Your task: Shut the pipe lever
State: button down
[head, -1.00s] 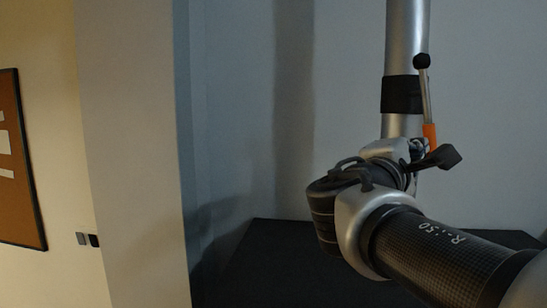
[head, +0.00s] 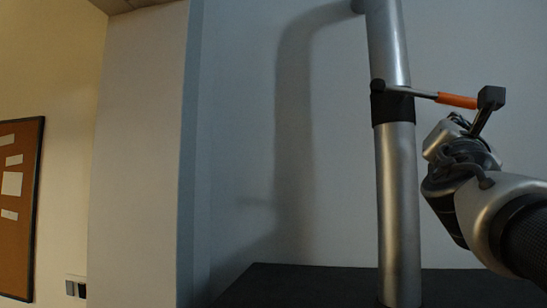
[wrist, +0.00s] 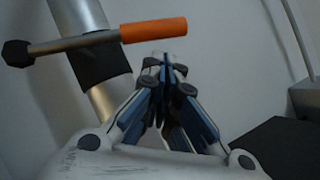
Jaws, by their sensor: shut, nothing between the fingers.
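The pipe lever is a thin metal rod (head: 412,92) with an orange grip (head: 457,100) and a dark round pivot knob (head: 378,86). It sits at a black collar (head: 393,107) on the upright silver pipe (head: 398,210). The rod lies nearly level, crosswise to the pipe, with the grip to the right. The wrist view also shows the orange grip (wrist: 153,30) and the knob (wrist: 16,53). My gripper (wrist: 165,62) is shut and empty, its fingertips just below the grip in that view. I cannot tell whether they touch it. In the head view the fingertips are hard to make out.
The pipe stands over a dark bench top (head: 310,285) and bends toward the wall at the top. A pale wall column (head: 140,150) and a cork board (head: 20,210) are at the left. The space left of the pipe is clear.

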aim_at(463, 107)
jog(key=shift+s+d+r, duration=0.15)
jog(key=shift+d+r, duration=0.45)
jog(key=shift+r, duration=0.2)
jog(key=shift+s+d+r, duration=0.15)
jog(key=shift+d+r, duration=0.4)
jog(key=shift+r, duration=0.25)
jog(key=s+a+f+b, duration=0.2)
jog(key=s+f+b, duration=0.3)
jog(key=s+f, duration=0.3)
jog(key=shift+s+a+f, duration=0.25)
jog(key=shift+s+f, duration=0.15)
jog(key=shift+f, duration=0.3)
